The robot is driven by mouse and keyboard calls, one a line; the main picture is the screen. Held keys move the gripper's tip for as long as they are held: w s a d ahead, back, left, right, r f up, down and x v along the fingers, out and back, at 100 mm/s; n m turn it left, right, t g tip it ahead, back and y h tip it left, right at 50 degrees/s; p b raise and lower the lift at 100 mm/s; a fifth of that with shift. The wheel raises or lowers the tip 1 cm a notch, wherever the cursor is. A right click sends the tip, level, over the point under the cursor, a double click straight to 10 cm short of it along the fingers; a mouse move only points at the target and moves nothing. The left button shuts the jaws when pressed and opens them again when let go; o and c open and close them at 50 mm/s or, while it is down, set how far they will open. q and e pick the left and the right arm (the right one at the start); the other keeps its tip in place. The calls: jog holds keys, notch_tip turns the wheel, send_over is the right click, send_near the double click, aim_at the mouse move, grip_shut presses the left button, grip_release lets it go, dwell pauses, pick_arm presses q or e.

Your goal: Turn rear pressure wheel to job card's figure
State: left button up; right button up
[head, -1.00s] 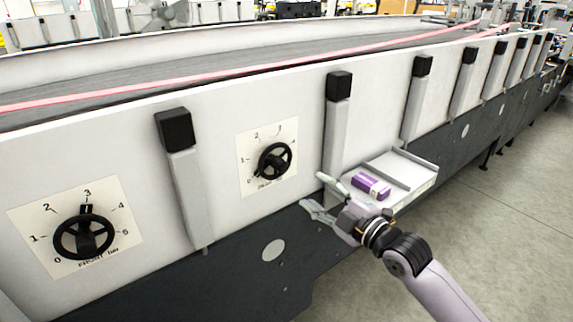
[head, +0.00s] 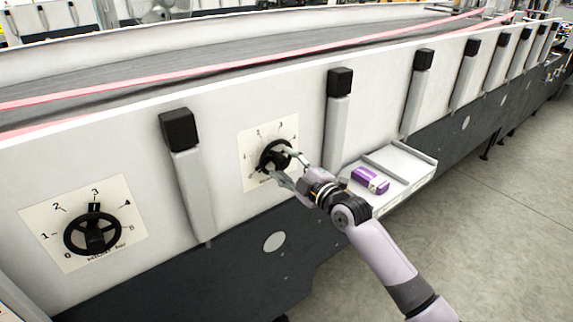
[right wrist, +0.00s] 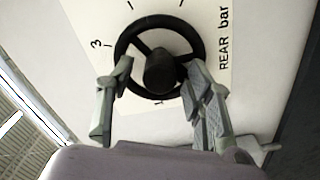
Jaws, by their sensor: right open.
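The rear pressure wheel (head: 272,157) is a black handwheel on a white dial plate (head: 287,129) with numbers, on the machine's pale side panel. In the right wrist view the wheel (right wrist: 160,78) shows large, with "REAR bar" and a "3" printed on the plate (right wrist: 226,60). My right gripper (head: 287,167) is open at the wheel. In the right wrist view its two fingers (right wrist: 158,105) lie on either side of the wheel's lower part; I cannot tell whether they touch the rim. No job card is readable here. My left gripper is not in view.
A second black wheel (head: 93,234) on its own dial plate is at the left. Grey posts with black caps (head: 180,130) stand out along the panel. A pale tray (head: 411,160) with a purple and white box (head: 370,180) sits right of my gripper.

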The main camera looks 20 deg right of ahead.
jog(key=shift+c, duration=0.3)
grip_shut()
